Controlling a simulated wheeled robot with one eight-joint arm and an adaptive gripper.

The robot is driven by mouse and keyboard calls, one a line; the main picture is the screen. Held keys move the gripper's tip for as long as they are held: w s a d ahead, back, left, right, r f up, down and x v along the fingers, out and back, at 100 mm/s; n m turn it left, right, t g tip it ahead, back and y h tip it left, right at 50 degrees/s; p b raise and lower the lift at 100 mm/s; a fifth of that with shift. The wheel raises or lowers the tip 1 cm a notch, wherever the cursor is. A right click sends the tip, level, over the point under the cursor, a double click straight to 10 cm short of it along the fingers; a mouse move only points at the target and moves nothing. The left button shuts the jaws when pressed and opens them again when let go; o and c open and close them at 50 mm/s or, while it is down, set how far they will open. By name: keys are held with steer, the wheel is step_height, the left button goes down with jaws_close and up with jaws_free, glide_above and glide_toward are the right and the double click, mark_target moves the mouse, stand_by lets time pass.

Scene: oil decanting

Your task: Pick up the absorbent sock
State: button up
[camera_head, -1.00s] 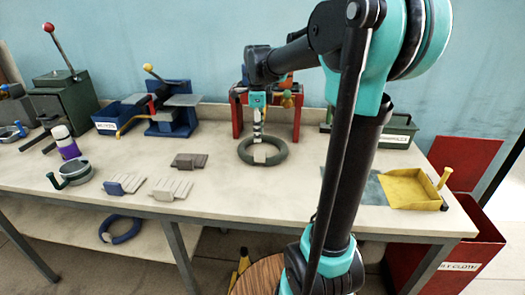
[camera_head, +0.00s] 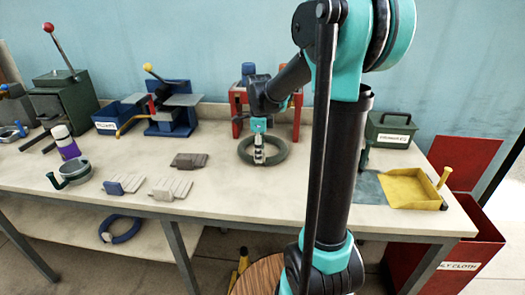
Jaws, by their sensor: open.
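A dark grey-green ring (camera_head: 283,153), which looks like the absorbent sock, lies flat on the workbench, in front of a red stand. My gripper (camera_head: 259,159) is open and points down at the ring. Its fingers overlap the ring's middle and near side in the picture. I cannot tell whether they touch it. A pale patch seen on the ring earlier is now hidden behind the fingers.
The red stand (camera_head: 237,113) is close behind my gripper. A yellow scoop tray (camera_head: 408,189) and a green box (camera_head: 390,131) stand at the right. A red bin (camera_head: 470,250) is on the floor.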

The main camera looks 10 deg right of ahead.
steer(key=shift+c, duration=0.6)
jaws_close()
